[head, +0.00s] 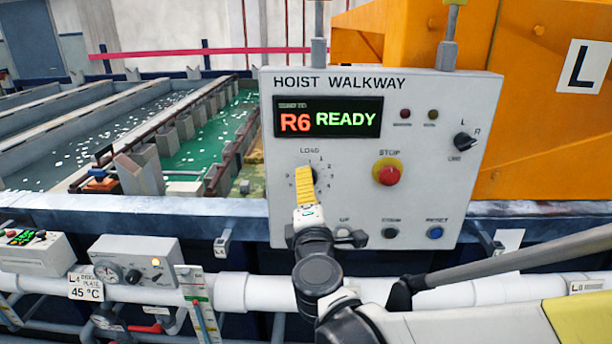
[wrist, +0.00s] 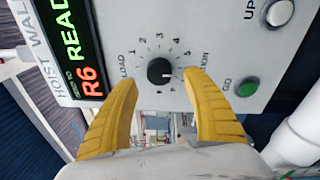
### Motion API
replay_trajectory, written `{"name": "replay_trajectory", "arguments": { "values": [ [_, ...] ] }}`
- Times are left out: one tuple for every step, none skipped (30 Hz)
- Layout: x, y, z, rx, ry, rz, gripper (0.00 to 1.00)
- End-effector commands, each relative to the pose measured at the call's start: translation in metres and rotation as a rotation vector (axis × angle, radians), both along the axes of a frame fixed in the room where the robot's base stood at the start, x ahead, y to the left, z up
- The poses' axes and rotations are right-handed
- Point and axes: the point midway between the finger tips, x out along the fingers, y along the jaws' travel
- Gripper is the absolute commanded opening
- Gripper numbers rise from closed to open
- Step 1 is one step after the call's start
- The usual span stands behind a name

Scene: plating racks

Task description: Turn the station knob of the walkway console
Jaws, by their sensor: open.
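The walkway console (head: 400,220) is a pale panel headed HOIST WALKWAY. Its station knob (wrist: 159,71) is round and black, with numbers around it and a white mark toward the right in the wrist view. In the head view my yellow fingers hide most of the knob. My gripper (wrist: 160,79) is open, with one yellow finger on each side of the knob. Gaps show between fingers and knob, and nothing is between them but the view of the knob. In the head view my gripper (head: 304,174) is in front of the dial. The display (head: 328,118) reads R6 READY.
A red stop button (head: 389,175) on a yellow base is right of the dial. A black selector (head: 462,141) is farther right and a blue reset button (head: 435,232) below. A green button (wrist: 246,86) lies near the right finger. Tanks (head: 60,160) stand behind left.

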Motion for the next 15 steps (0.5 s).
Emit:
{"name": "replay_trajectory", "arguments": {
  "values": [
    [-0.013, 0.000, 0.000, 0.000, 0.000, 0.002, 0.58],
    [-0.020, 0.000, -0.001, 0.000, -0.001, 0.002, 0.58],
    [-0.030, 0.000, -0.001, 0.000, 0.000, 0.003, 0.58],
    [-0.037, -0.001, -0.002, 0.000, 0.000, 0.003, 0.58],
    [-0.043, -0.001, -0.002, 0.000, 0.000, 0.003, 0.58],
    [-0.051, -0.001, -0.002, 0.000, 0.000, 0.004, 0.58],
    [-0.057, -0.002, -0.003, 0.000, 0.000, 0.003, 0.58],
    [-0.062, -0.003, -0.003, 0.000, -0.001, 0.002, 0.58],
    [-0.068, -0.002, -0.003, 0.000, 0.000, 0.003, 0.58],
    [-0.072, -0.002, -0.003, 0.000, 0.000, 0.003, 0.58],
    [-0.076, -0.003, -0.003, 0.000, -0.001, 0.002, 0.58],
    [-0.079, -0.003, -0.004, 0.000, -0.001, 0.001, 0.58],
    [-0.082, -0.003, -0.004, 0.000, -0.001, 0.001, 0.58],
    [-0.083, -0.003, -0.004, 0.000, -0.001, 0.002, 0.58],
    [-0.085, -0.004, -0.004, 0.000, -0.001, 0.001, 0.58]
  ]
}}
